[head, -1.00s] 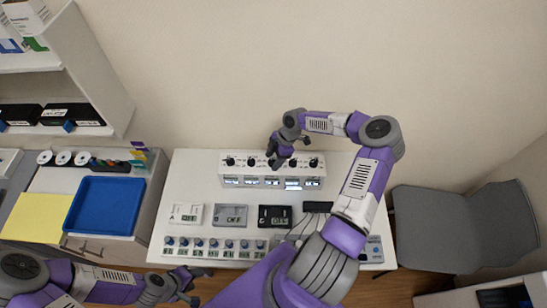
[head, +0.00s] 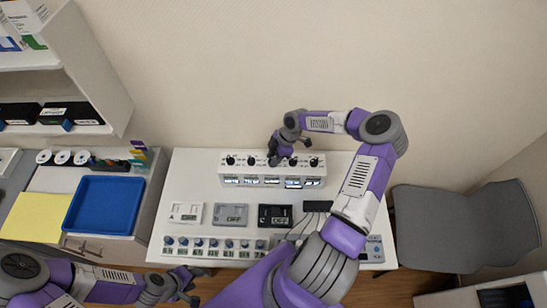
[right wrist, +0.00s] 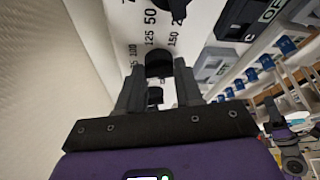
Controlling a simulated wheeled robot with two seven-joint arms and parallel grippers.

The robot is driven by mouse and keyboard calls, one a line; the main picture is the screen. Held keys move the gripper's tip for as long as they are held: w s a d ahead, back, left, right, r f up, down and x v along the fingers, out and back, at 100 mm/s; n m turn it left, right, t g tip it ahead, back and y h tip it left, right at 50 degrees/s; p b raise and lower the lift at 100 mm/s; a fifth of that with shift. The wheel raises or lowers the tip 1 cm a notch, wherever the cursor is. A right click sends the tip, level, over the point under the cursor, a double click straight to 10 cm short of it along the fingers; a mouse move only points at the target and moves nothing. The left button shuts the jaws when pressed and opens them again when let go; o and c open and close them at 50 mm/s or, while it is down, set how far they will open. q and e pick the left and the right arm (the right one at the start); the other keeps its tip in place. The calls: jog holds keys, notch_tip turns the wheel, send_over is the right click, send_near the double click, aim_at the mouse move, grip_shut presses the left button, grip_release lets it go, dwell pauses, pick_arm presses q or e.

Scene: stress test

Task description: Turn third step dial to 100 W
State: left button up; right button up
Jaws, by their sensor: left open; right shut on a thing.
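A white step-dial box (head: 225,170) stands at the back of the white table, with a row of black dials on top and small lit displays along its front. My right gripper (head: 273,162) reaches down over the middle of the row and hides the third dial in the head view. In the right wrist view, its fingers (right wrist: 158,72) are shut on a black dial (right wrist: 158,60), beside printed marks such as 100, 125 and 150. I cannot read where the dial points. My left gripper (head: 186,288) is open and empty at the lower left, away from the box.
Nearer on the table lie a light switch unit (head: 186,213), a grey one (head: 230,215), a black one (head: 275,216) and a row of blue-knobbed modules (head: 212,248). A blue tray (head: 104,203) sits on the left counter. A grey chair (head: 465,235) stands right.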

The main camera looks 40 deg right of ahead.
jog(key=m+t+h+b, duration=0.1)
jog(key=m+b, duration=0.1)
jog(key=m, duration=0.2)
jog(key=shift+m+t+h+b, duration=0.5)
jog(key=shift+m+t+b, duration=0.1)
jog(key=shift+m+b, duration=1)
jog(key=shift+r+m, duration=0.1)
jog(key=shift+m, duration=0.2)
jog(key=o, duration=1)
jog(key=shift+s, duration=0.15)
jog(key=shift+p+v, duration=0.95)
jog(key=shift+v, duration=2.75)
jog(key=shift+a, duration=0.1)
